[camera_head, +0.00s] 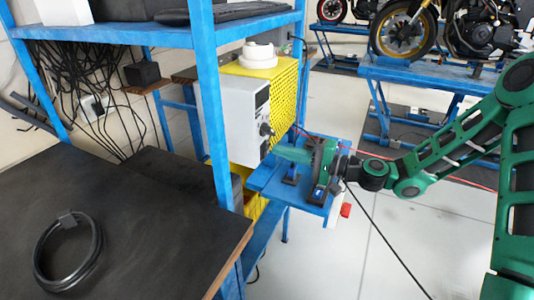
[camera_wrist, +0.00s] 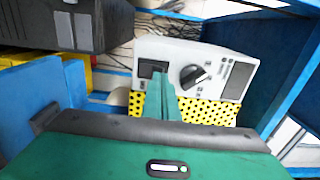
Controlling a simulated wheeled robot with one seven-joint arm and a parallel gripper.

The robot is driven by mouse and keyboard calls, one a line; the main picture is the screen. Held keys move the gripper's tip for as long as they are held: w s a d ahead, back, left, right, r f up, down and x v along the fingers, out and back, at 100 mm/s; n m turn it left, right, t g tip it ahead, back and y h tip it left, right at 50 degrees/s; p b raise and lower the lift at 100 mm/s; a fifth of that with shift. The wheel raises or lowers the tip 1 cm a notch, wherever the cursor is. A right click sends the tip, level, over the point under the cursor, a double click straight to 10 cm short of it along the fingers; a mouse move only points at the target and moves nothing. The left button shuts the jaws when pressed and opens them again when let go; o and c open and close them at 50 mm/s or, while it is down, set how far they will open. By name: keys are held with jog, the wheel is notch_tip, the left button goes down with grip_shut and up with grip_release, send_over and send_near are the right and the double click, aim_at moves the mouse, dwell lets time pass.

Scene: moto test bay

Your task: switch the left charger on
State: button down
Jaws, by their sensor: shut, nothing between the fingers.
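A charger (camera_head: 246,112) with a pale front panel and yellow perforated sides stands on the blue rack. In the wrist view its panel (camera_wrist: 215,55) carries a black switch (camera_wrist: 151,68), a black dial knob (camera_wrist: 195,75) and a dark display (camera_wrist: 237,80). The knob also shows in the head view (camera_head: 266,130). My gripper (camera_wrist: 160,80) is shut and empty, its green fingertips in front of the panel, overlapping the switch's lower right edge. I cannot tell whether they touch it, or which way the switch is set. In the head view my gripper (camera_head: 280,150) is just below the knob.
A blue rack post (camera_head: 212,100) stands left of the charger, and a blue shelf (camera_head: 160,32) runs above. A dark box (camera_wrist: 70,22) is at the wrist view's upper left. A black table (camera_head: 130,215) holds a coiled cable (camera_head: 97,245). Motorcycles on blue lifts (camera_head: 440,72) stand behind.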

jog(key=shift+w+a, duration=0.25)
jog(key=shift+a, duration=0.45)
jog(key=shift+w+a, duration=0.1)
jog(key=shift+a, duration=0.25)
jog(key=shift+w+a+r, duration=0.1)
jog(key=shift+a+r, duration=0.2)
jog(key=shift+a, duration=0.05)
dwell(0.5)
jog(key=shift+d+f, duration=0.15)
jog(key=shift+d, duration=0.25)
send_near(263, 145)
jog(key=shift+v, duration=1.3)
jog(key=shift+f, duration=0.2)
